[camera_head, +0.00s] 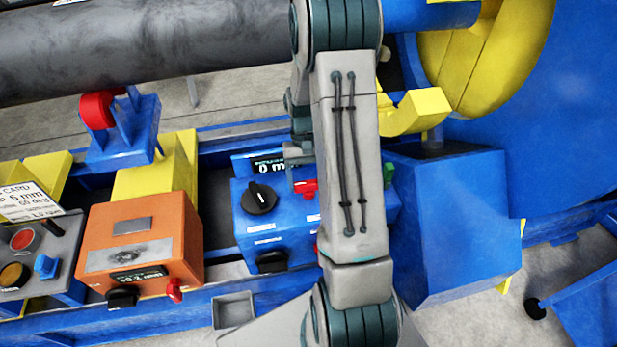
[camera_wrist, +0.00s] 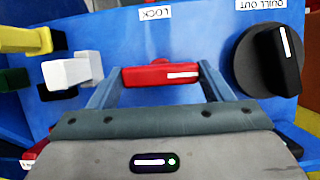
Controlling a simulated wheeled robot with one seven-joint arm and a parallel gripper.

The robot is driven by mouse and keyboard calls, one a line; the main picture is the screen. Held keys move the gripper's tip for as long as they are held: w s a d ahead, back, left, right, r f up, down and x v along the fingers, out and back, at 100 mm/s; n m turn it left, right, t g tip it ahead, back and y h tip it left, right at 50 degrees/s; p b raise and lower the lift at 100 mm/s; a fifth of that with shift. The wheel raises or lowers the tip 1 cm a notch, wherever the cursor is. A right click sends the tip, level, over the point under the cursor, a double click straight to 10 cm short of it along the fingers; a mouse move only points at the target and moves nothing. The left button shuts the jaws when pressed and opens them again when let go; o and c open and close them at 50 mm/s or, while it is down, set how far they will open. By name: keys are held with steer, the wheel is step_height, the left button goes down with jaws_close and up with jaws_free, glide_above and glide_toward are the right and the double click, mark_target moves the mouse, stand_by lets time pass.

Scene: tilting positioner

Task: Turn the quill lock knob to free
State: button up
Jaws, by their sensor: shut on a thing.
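The quill lock knob is a small red bar knob (camera_wrist: 160,76) on a blue panel (camera_wrist: 195,40), seen upside down in the wrist view. Its white mark lies about level in the picture, on the right half. A label reading LOCK (camera_wrist: 155,13) is above it in the picture. My gripper (camera_wrist: 161,73) has one finger at each end of the knob and is shut on it. In the head view a red knob (camera_head: 305,187) shows on the blue box (camera_head: 285,222) beside my arm. My arm hides part of the box, and my fingertips cannot be made out there.
A black QUILL OUT dial (camera_wrist: 268,60) is right of the knob in the wrist view. A white lever-like part (camera_wrist: 72,72) is close on the left, with yellow and green parts beyond. An orange box (camera_head: 140,240) stands left in the head view; a grey shaft (camera_head: 150,45) runs above.

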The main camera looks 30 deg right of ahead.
steer(key=shift+n, duration=0.3)
steer(key=o, duration=1)
steer(key=v, duration=1.4)
steer(key=shift+a+p, duration=0.2)
steer(key=shift+p, duration=0.15)
steer(key=s+a+r+n+t+p, duration=0.1)
steer(key=s+a+r+t, duration=0.1)
steer(key=s+a+r, duration=0.2)
steer(key=s+a+r+n+t+h+p, duration=0.1)
steer(key=s+a+r, duration=0.3)
steer(key=s, duration=0.4)
steer(key=s+a+r+t+p, duration=0.2)
steer(key=s+a+r+t, duration=0.2)
steer(key=s+a, duration=0.1)
steer(key=shift+s+a+r+n, duration=0.3)
steer(key=shift+s+r+n, duration=0.1)
steer(key=shift+s, duration=0.1)
